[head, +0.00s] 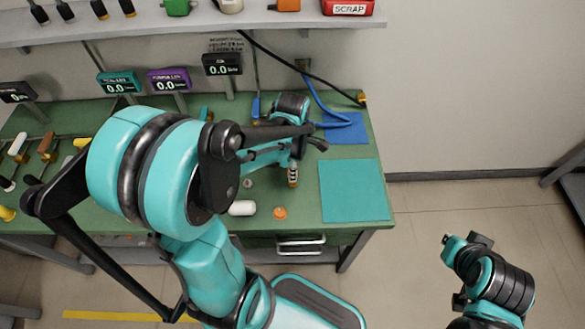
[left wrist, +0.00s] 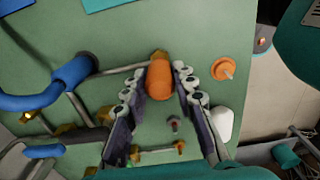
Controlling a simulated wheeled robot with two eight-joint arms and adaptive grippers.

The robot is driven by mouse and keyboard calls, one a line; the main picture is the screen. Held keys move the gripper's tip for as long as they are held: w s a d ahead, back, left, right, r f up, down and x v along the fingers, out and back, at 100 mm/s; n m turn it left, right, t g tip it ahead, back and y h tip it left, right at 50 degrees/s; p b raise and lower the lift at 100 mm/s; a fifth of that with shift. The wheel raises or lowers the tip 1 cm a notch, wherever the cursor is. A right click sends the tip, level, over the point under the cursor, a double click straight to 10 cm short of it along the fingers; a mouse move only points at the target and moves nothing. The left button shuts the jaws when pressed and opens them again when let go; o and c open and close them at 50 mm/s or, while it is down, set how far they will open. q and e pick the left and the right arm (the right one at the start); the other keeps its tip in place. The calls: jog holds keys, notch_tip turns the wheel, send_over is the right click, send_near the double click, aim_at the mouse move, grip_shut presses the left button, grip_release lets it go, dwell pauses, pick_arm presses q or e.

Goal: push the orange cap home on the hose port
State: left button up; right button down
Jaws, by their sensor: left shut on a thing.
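In the left wrist view my left gripper (left wrist: 160,80) is shut on an orange rounded piece (left wrist: 160,80) with a brass end. In the head view this gripper (head: 293,172) points down over the green bench. A separate flat orange cap (head: 280,212) with a small knob lies on the bench, apart from the fingers; it also shows in the left wrist view (left wrist: 223,68). I cannot tell which part is the hose port. My right gripper (head: 466,246) is at lower right, away from the bench; its jaws are unclear.
A white cylinder (head: 242,208) lies beside the loose cap. A teal mat (head: 350,190) is empty at right. A blue hose (head: 335,118) crosses a blue mat (head: 346,134) behind. Brass fittings and thin pipes stand near the fingers in the left wrist view.

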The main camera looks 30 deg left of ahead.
pick_arm(q)
jog(key=shift+f+b, duration=1.5)
jog(key=shift+f, duration=0.3)
jog(key=o, duration=1.1)
jog(key=shift+o, duration=0.2)
jog(key=shift+r, duration=0.15)
notch_tip(320, 180, up, 12)
jog(key=shift+f, duration=0.1)
